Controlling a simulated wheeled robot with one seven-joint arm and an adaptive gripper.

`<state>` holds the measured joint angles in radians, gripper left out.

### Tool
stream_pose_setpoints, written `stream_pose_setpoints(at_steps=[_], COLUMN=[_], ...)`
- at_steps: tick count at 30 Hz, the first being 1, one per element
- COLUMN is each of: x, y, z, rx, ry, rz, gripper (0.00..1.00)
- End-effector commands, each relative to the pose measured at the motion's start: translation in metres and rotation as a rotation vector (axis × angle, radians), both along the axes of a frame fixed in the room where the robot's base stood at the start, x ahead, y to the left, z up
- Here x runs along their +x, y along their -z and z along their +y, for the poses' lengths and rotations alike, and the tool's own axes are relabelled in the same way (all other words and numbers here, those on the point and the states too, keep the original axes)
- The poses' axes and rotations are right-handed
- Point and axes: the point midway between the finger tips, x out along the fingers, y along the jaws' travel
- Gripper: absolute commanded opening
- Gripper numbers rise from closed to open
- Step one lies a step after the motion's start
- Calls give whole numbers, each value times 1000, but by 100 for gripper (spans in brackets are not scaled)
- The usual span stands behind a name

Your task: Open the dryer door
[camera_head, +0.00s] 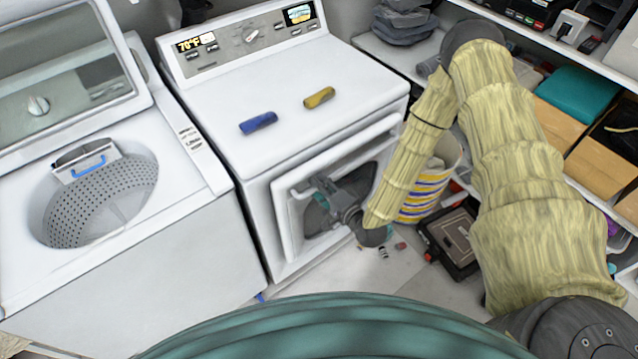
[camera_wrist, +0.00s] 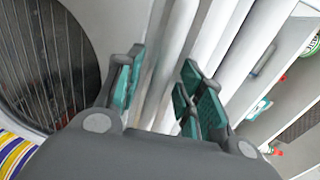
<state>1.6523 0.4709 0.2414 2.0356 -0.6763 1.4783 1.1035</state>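The white dryer (camera_head: 290,85) stands in the middle of the head view, with its door (camera_head: 285,215) on the front below the top edge. My gripper (camera_head: 312,190) is at the upper left part of the door front, and my wrist hides part of the door. In the wrist view my gripper (camera_wrist: 165,88) has its two teal-padded fingers apart. White upright edges (camera_wrist: 165,60) of the dryer front run behind and between the fingers. I see no clear grip on them. A dark round opening or window (camera_wrist: 45,65) with thin lines is at the left. I cannot tell how far the door is ajar.
An open top-loading washer (camera_head: 100,200) stands left of the dryer. Blue (camera_head: 258,122) and yellow (camera_head: 319,97) rolls lie on the dryer top. A striped bucket (camera_head: 425,190) and a dark box (camera_head: 450,240) stand on the right. Loaded shelves (camera_head: 590,150) line the right side.

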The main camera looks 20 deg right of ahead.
Motion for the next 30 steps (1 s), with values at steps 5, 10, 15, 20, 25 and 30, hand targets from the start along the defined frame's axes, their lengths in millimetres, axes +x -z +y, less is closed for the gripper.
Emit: stream_pose_setpoints(at_steps=[5,10,15,20,25,30], x=[8,9,9,9,9,7], y=[1,2,2,2,2,3], z=[3,4,3,3,3,4], rx=[-1,0,0,0,0,-1], ry=[-1,-1,0,0,0,-11], rz=[0,0,0,0,0,1], gripper=[38,38,29,0,0,0])
